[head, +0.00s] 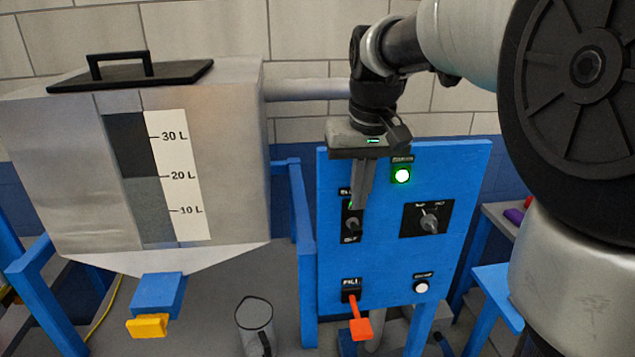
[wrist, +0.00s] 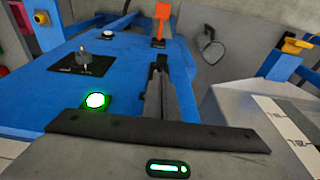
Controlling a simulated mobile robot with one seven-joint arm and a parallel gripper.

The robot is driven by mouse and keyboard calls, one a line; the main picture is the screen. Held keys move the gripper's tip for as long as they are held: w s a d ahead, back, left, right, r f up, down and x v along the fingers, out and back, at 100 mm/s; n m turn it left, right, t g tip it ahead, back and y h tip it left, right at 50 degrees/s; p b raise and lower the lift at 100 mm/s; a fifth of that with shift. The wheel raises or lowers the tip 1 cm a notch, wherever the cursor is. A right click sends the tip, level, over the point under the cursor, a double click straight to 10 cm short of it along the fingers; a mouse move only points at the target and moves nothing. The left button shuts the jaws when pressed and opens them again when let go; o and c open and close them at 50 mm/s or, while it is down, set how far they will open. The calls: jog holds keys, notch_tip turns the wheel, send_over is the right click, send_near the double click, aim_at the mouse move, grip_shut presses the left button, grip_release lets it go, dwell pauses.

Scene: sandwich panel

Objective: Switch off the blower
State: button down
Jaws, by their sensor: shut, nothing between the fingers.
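The blue control panel (head: 380,270) stands in the middle of the head view. On its left side is a black switch plate (head: 350,236) with a small grey knob. Its top label is partly hidden by my fingers and seems to begin with "BL"; the lower label looks like "OFF". A bit of green shows at its upper part. My gripper (head: 359,207) is shut and empty, pointing down in front of this plate, its tips just above the knob. I cannot tell if they touch. In the wrist view the shut fingers (wrist: 160,68) hide the switch.
A lit green button (head: 401,175), a rotary knob (head: 430,222), a white button (head: 421,288) and a red-orange lever (head: 360,328) are on the panel. A grey hopper (head: 235,150) with a litre scale stands left. A jug (head: 254,322) is below.

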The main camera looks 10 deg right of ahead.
aim_at(358, 230)
jog(key=shift+s+f, duration=0.25)
jog(key=shift+f, duration=0.65)
jog(key=shift+s+f, duration=0.2)
jog(key=shift+f, duration=0.65)
jog(key=shift+s+f+t+b, duration=0.1)
jog(key=shift+f+t+b, duration=0.25)
jog(key=shift+b, duration=0.7)
jog(key=s+f+t+b, duration=0.1)
jog(key=t+b, duration=0.1)
jog(key=b, duration=0.3)
jog(key=shift+f, duration=0.15)
jog(key=b, duration=0.2)
jog(key=t+b, duration=0.1)
jog(key=b, duration=0.1)
jog(key=shift+s+f, duration=0.15)
jog(key=shift+s, duration=0.1)
jog(key=shift+r+p, duration=0.25)
jog(key=shift+p, duration=0.1)
jog(key=shift+r, duration=0.1)
jog(key=shift+r+p, duration=0.6)
jog(key=shift+r, duration=0.1)
